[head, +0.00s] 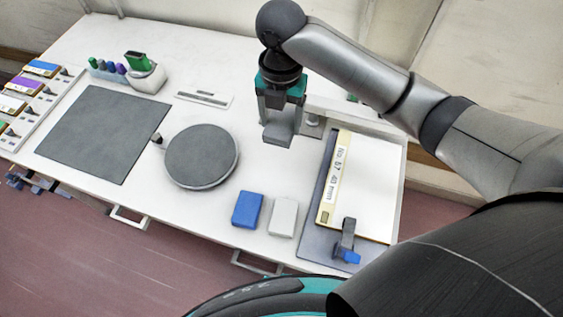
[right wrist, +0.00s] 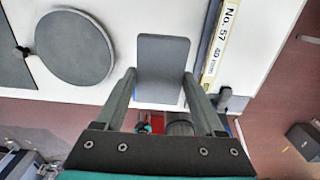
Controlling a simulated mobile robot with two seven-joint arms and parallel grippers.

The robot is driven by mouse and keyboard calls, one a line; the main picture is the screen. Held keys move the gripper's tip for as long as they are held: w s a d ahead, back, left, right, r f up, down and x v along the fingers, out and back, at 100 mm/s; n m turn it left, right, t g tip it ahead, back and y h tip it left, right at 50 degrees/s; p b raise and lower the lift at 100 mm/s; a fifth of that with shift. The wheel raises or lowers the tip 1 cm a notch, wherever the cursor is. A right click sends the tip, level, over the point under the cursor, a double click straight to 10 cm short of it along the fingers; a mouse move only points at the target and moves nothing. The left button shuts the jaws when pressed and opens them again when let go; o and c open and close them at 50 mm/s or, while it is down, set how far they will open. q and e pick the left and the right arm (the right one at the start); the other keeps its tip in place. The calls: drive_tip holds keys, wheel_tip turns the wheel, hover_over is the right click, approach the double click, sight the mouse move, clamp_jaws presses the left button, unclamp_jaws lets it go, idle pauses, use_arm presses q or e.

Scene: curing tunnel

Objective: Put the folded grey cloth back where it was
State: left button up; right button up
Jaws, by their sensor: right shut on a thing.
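The folded grey cloth (head: 277,137) is a flat grey rectangle held between the fingers of my right gripper (head: 280,121). It hangs above the white table, between the round grey disc and the labelled white pad. In the right wrist view the cloth (right wrist: 163,60) spans the space between the two fingers and hides part of the tabletop. A blue folded piece (head: 247,209) and a white folded piece (head: 283,217) lie side by side near the table's front edge. My left gripper is not in view.
A round grey disc (head: 201,157) and a square dark mat (head: 103,134) lie on the white table (head: 232,122). A pad labelled "No. 57 40 mm" (head: 365,180) lies on a grey board with a clamp (head: 347,238). A green-topped dispenser (head: 145,75) stands at the back left.

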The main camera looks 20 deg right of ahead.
drive_tip(key=b, duration=0.2)
hover_over(281, 169)
wheel_tip(281, 169, down, 13)
drive_tip(key=shift+f, duration=0.1)
drive_tip(key=shift+f+b, duration=0.3)
drive_tip(key=shift+f, duration=1.85)
drive_tip(key=shift+f, duration=0.15)
drive_tip(key=o, duration=1.2)
drive_tip(key=shift+c, duration=0.2)
wheel_tip(281, 169, up, 12)
drive_tip(key=p, duration=0.2)
drive_tip(key=shift+r, duration=0.2)
